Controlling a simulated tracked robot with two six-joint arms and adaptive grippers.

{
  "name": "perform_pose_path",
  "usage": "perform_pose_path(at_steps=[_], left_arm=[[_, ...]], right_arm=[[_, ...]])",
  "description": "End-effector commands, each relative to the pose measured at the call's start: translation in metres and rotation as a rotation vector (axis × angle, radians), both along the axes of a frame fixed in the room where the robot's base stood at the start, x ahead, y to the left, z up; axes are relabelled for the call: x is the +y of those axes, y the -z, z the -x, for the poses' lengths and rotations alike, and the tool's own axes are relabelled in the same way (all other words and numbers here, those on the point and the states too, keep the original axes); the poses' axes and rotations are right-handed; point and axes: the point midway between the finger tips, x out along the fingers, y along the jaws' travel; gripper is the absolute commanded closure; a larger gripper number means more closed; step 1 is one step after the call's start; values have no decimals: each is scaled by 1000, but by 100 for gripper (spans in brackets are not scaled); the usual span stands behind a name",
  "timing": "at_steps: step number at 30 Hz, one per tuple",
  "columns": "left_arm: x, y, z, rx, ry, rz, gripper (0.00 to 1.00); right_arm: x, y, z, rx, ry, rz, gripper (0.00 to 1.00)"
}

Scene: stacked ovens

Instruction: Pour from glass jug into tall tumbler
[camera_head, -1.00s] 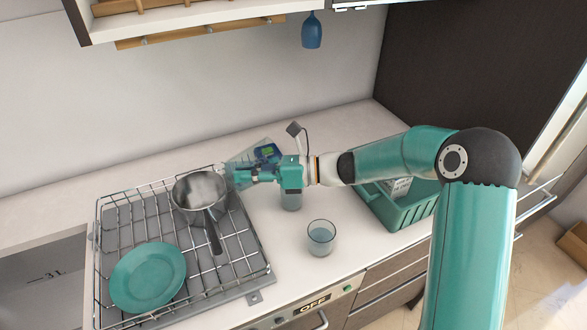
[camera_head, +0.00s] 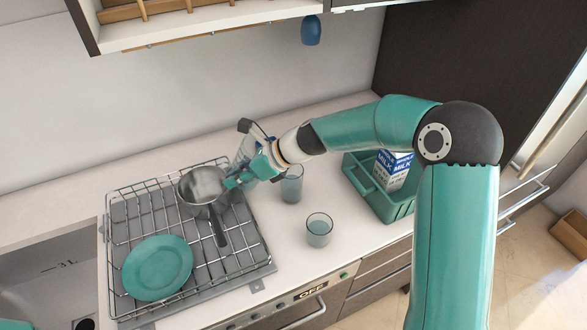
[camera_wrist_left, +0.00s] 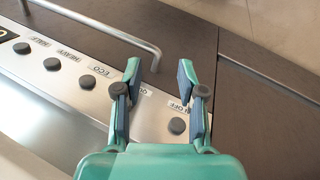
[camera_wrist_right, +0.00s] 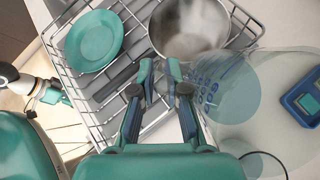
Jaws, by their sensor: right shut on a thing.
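The clear glass jug (camera_wrist_right: 262,70) with blue markings shows in the right wrist view, right of my right gripper (camera_wrist_right: 160,75). In the head view the jug (camera_head: 243,154) is partly hidden behind that gripper (camera_head: 230,183), near the pot's right edge. The right gripper's fingers are shut on the jug; the exact grip spot is unclear. The tall tumbler (camera_head: 291,186) stands upright on the counter, right of the gripper and apart from it. My left gripper (camera_wrist_left: 160,90) is open and empty over the oven's control panel. I cannot tell what liquid the jug holds.
A steel saucepan (camera_head: 204,184) and a teal plate (camera_head: 157,267) sit on the wire rack (camera_head: 247,237). A shorter glass (camera_head: 319,230) stands near the front edge. A teal crate (camera_head: 390,208) holds a milk carton (camera_head: 394,168). A blue device (camera_wrist_right: 303,97) lies beyond the jug.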

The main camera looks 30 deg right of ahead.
Motion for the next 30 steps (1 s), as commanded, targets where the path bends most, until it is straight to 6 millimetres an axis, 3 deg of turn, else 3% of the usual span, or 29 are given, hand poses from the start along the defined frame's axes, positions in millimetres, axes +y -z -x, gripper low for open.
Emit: perform_pose_path(at_steps=[9,30], left_arm=[[0,0,0,0,0,0,60],[0,0,0,0,0,0,60]], right_arm=[[18,-3,-8,53,-5,182,100],[36,-5,-13,149,-1,446,100]])
